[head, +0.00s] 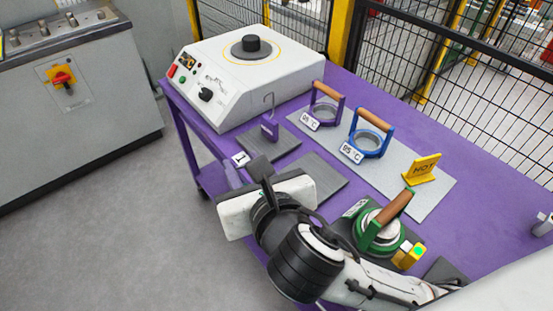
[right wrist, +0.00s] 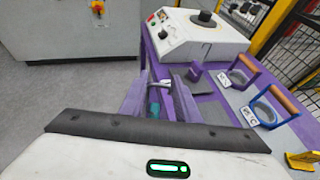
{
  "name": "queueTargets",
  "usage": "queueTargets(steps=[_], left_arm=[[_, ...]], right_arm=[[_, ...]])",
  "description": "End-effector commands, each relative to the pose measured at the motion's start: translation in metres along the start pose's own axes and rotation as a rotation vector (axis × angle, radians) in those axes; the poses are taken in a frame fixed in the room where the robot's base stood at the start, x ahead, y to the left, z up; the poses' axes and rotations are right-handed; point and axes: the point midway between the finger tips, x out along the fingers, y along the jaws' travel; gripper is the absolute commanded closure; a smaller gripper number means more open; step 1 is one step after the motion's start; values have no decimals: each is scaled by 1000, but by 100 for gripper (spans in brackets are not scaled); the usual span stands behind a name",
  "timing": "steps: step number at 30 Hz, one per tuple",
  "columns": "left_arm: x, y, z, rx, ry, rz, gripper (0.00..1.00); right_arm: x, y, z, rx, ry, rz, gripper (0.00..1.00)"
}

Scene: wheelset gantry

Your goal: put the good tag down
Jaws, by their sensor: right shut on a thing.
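My right gripper (head: 250,174) reaches over the near left edge of the purple table (head: 480,222). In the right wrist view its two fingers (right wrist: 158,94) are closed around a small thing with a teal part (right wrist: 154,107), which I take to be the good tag. Most of it is hidden between the fingers, and I cannot read any writing on it. A small white label with a dark mark (head: 240,159) shows just beyond the fingers; I cannot tell whether it belongs to the held thing. My left gripper is not in view.
Two grey mats (head: 258,147) lie beyond the gripper, with a purple hook stand (head: 269,128) there. A white heater (head: 262,77) stands behind. Purple (head: 325,105) and blue (head: 371,133) handled rings, a yellow HOT sign (head: 422,169) and a green handled device (head: 380,229) stand to the right.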

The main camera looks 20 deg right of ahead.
Motion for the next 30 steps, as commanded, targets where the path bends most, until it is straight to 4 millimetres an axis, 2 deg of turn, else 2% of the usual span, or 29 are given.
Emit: queueTargets(steps=[6, 11, 18, 21, 26, 30], left_arm=[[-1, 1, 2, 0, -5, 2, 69], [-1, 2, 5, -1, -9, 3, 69], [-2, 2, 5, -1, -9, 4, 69], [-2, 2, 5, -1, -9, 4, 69], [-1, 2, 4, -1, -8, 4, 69], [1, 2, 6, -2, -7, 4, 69]], right_arm=[[33, -36, 2, -73, -6, 132, 100], [49, -74, 11, -106, -5, 212, 100], [49, -140, 46, -119, -6, 259, 100], [44, -160, 62, -117, -6, 260, 100], [38, -177, 76, -110, -2, 258, 100], [44, -180, 61, -104, 5, 260, 100]])
